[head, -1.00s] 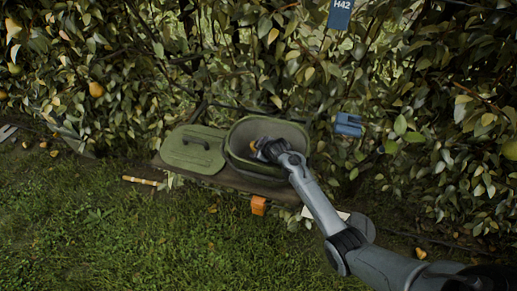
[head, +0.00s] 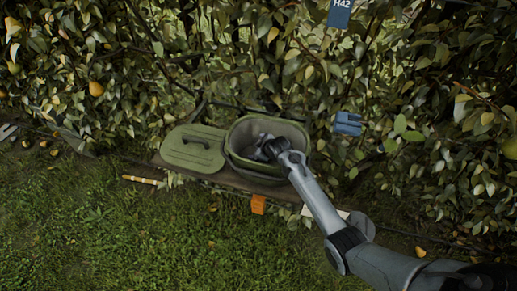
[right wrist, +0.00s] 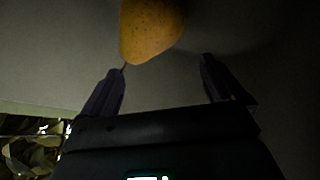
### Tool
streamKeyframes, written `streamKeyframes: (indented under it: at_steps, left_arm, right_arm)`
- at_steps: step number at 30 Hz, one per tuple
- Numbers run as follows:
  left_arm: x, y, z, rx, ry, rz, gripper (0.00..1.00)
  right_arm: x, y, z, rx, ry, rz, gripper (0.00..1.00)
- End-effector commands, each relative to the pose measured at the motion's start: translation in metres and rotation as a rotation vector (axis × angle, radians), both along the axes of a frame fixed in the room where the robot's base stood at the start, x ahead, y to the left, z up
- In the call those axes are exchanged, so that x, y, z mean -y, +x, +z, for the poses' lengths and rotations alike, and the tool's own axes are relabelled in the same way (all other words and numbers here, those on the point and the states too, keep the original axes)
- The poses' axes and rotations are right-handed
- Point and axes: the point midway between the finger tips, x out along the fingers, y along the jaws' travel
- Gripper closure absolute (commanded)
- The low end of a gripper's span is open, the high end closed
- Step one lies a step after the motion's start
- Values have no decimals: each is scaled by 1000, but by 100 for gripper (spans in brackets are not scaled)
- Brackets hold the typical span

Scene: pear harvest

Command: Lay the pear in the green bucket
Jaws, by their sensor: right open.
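The green bucket (head: 233,158) stands open on a board by the hedge. My right arm reaches in from the lower right, and my right gripper (head: 263,151) is inside the bucket's mouth. In the right wrist view the yellow-orange pear (right wrist: 150,28) lies against the bucket's grey inside, just beyond the fingertips. My right gripper (right wrist: 163,65) is open there, its two fingers apart with nothing held between them. The pear is hidden in the head view. My left gripper is not in view.
The bucket's green lid (head: 193,150) lies to its left on the board. An orange block (head: 258,204) is at the board's front edge. A blue object (head: 348,123) hangs in the hedge to the right.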

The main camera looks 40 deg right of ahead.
Motion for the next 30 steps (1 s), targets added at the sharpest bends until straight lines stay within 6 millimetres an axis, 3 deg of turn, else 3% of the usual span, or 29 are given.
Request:
streamKeyframes:
  at_steps: [13,30]
  left_arm:
    - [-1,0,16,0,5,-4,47]
    - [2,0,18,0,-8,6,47]
  right_arm:
    - [-5,-34,36,0,0,0,5]
    - [-6,-38,40,0,0,0,5]
